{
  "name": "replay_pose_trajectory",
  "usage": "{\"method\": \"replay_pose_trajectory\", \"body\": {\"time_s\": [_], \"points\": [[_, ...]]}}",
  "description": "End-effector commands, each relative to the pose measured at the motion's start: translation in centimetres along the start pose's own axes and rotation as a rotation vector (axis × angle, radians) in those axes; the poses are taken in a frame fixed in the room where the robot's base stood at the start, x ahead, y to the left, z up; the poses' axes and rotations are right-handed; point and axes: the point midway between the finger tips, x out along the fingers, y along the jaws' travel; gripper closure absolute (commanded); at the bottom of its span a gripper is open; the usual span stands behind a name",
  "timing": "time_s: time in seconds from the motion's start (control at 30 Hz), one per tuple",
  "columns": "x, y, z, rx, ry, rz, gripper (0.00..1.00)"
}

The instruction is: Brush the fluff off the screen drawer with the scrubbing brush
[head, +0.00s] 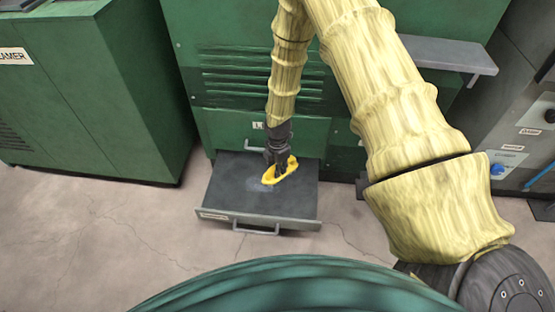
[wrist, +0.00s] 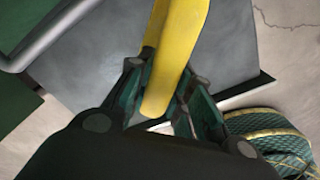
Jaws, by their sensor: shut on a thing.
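The screen drawer (head: 222,196) is pulled out from the green machine, its dark flat surface facing up. A faint pale patch of fluff (head: 258,186) shows on it beside the brush; its edges are hard to make out. The yellow scrubbing brush (head: 285,174) is in my gripper (head: 277,161), over the middle of the drawer. In the wrist view my gripper (wrist: 165,95) is shut on the yellow brush (wrist: 180,40), with the grey drawer surface (wrist: 95,60) behind it. The bristles are hidden, and I cannot tell whether they touch the drawer.
The green machine (head: 225,75) rises behind the drawer, with a grey shelf (head: 450,55) jutting out at right. A green cabinet (head: 85,90) stands at left, and a control panel (head: 515,145) at right. Bare cracked floor (head: 150,225) lies around the drawer.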

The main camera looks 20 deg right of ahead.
Motion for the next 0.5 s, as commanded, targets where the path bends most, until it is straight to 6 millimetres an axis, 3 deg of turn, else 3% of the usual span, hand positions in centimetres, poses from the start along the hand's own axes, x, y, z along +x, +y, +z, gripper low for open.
{"method": "replay_pose_trajectory", "body": {"time_s": [0.2, 0.5], "points": [[-2.3, 0.0, 0.0, -0.001, 0.000, 0.000, 1.00], [-2.6, 0.0, 0.0, -0.001, 0.000, 0.000, 1.00]]}}
